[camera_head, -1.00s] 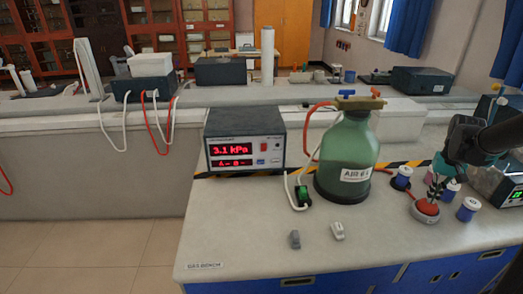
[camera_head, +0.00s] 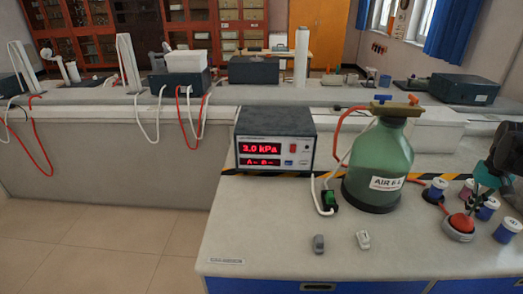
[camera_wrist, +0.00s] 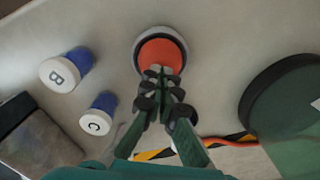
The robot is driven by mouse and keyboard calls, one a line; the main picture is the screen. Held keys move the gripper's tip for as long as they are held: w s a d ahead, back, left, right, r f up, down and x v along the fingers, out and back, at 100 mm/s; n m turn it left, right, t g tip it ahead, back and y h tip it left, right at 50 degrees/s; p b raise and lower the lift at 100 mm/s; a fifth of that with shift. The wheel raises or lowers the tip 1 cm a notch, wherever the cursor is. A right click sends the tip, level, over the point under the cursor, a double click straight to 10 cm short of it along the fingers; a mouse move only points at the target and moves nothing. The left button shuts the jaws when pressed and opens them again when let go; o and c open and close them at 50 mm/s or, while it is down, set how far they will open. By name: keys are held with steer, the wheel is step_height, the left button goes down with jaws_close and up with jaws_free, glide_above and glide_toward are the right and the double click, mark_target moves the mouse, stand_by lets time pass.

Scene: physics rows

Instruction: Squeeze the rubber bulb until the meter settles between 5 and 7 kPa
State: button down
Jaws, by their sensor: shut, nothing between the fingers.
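The red rubber bulb (camera_head: 461,223) sits in a pale round holder on the bench at the right. It also shows in the wrist view (camera_wrist: 160,54), at the tips of my fingers. My gripper (camera_head: 472,203) is shut and empty, pointing down at the bulb. In the wrist view its fingertips (camera_wrist: 158,72) overlap the bulb's near edge; whether they touch it is unclear. The meter (camera_head: 273,151) shows 3.0 kPa in red digits, with a smaller line below. The green bottle (camera_head: 378,165), labelled AIR 6 L, stands between meter and bulb.
Capped blue jars stand close to the bulb, including B (camera_wrist: 58,75) and C (camera_wrist: 97,122) in the wrist view. The front left bench top is otherwise clear.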

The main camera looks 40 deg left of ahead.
mark_target(466, 217)
steer(key=shift+f, duration=1.75)
steer(key=shift+r, duration=1.75)
steer(key=shift+f, duration=0.15)
steer(key=shift+f, duration=1.55)
steer(key=shift+r, duration=1.7)
